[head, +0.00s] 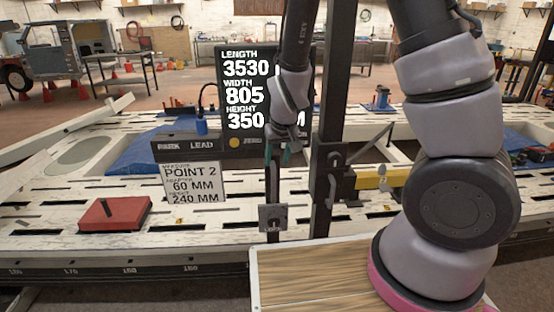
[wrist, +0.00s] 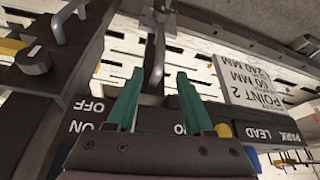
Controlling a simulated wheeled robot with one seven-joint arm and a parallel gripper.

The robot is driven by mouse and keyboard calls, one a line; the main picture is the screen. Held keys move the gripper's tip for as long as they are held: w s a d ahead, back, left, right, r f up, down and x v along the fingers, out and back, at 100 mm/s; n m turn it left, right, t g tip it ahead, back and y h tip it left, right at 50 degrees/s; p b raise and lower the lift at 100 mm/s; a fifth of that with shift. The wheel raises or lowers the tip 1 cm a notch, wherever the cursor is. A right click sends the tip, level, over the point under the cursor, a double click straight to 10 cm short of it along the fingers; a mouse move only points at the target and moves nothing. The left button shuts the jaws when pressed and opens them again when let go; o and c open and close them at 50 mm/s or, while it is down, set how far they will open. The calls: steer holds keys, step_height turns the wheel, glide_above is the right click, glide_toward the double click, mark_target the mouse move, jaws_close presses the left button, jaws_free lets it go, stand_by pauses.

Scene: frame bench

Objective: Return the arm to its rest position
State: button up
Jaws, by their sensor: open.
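My arm comes in from the right and hangs down in front of the display board (head: 235,70). My gripper (head: 280,150) points down by the dark control strip (head: 195,148) marked PARK, LEAD and ZERO. In the wrist view my gripper (wrist: 160,90) has its two teal fingers apart. A dark upright bar (wrist: 155,65) shows between or beyond the fingers. Whether they touch it I cannot tell. In the head view a narrow dark bar (head: 272,185) runs below the gripper to a small square plate.
A tall dark post (head: 330,120) stands close right of my gripper, with a yellow beam (head: 370,179) beyond. A POINT 2 card (head: 194,183) and a red block (head: 114,214) are left on the slotted white bench (head: 70,243). A wooden top (head: 310,275) lies in front.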

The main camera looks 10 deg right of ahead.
steer(key=s+d+r+m+y, duration=0.15)
steer(key=d+r, duration=0.25)
steer(key=r, duration=0.5)
steer(key=s+d+r+m+y, duration=0.15)
steer(key=d+r, duration=0.25)
steer(key=r, duration=0.6)
steer(key=s+d+r+m+t+h, duration=0.1)
steer(key=s+d+r, duration=0.2)
steer(key=s+r, duration=0.2)
steer(key=s+d+r+m+t, duration=0.1)
steer(key=s+d+r+m, duration=0.1)
steer(key=s+d+r, duration=0.2)
steer(key=s+r, duration=0.2)
steer(key=s, duration=0.1)
steer(key=shift+d+t+h, duration=0.3)
steer(key=shift+t+h, duration=0.1)
steer(key=shift+s+a, duration=0.1)
steer(key=shift+c, duration=0.2)
